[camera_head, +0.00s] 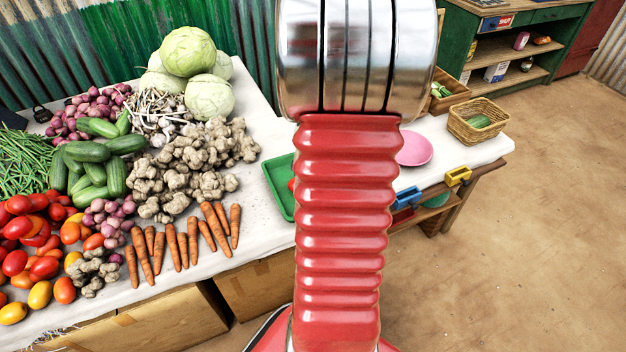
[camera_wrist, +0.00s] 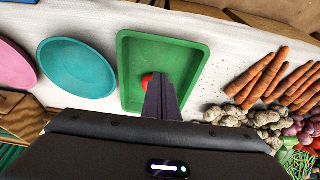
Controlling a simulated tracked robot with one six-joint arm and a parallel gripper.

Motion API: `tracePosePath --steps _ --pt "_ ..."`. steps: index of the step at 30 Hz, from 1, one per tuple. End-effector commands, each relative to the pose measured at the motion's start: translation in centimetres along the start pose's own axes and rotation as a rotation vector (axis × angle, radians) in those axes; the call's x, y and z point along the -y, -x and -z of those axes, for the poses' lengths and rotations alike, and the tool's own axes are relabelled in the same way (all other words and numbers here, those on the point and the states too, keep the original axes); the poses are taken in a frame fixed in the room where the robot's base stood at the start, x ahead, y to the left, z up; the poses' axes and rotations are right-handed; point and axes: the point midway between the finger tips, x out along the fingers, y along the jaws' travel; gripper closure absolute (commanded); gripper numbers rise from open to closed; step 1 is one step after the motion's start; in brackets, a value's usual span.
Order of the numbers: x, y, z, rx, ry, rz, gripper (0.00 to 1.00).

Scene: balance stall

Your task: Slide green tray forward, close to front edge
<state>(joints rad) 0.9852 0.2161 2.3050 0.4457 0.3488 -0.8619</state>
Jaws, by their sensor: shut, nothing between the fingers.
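The green tray (camera_wrist: 185,62) lies on the white tabletop in the wrist view, with a small red round item (camera_wrist: 146,80), perhaps a tomato, inside. My gripper (camera_wrist: 161,78) is shut and empty, its fingertips over the tray's inside beside the red item. I cannot tell whether the fingertips touch the tray. In the head view only the left part of the green tray (camera_head: 279,188) shows, to the right of the carrots. My red arm hides the rest of the tray and my gripper there.
Carrots (camera_head: 190,240) lie left of the tray in the head view, with ginger (camera_head: 190,165) behind them. A teal plate (camera_wrist: 76,67) and a pink plate (camera_wrist: 12,65) lie on the tray's other side. A wicker basket (camera_head: 478,122) stands at the table's right end.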

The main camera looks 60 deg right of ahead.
Motion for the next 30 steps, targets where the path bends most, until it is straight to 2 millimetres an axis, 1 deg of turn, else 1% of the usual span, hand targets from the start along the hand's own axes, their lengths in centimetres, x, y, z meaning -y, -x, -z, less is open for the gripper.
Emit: tracePosePath --steps 1,3,9,30 --pt "0.0 0.6 0.1 -0.002 0.001 0.000 1.00" --pt "0.0 1.2 0.1 -0.002 0.000 0.000 1.00" --pt "0.1 2.0 0.0 0.000 0.002 0.001 1.00" --pt "0.1 2.0 0.0 0.000 -0.008 0.001 1.00"
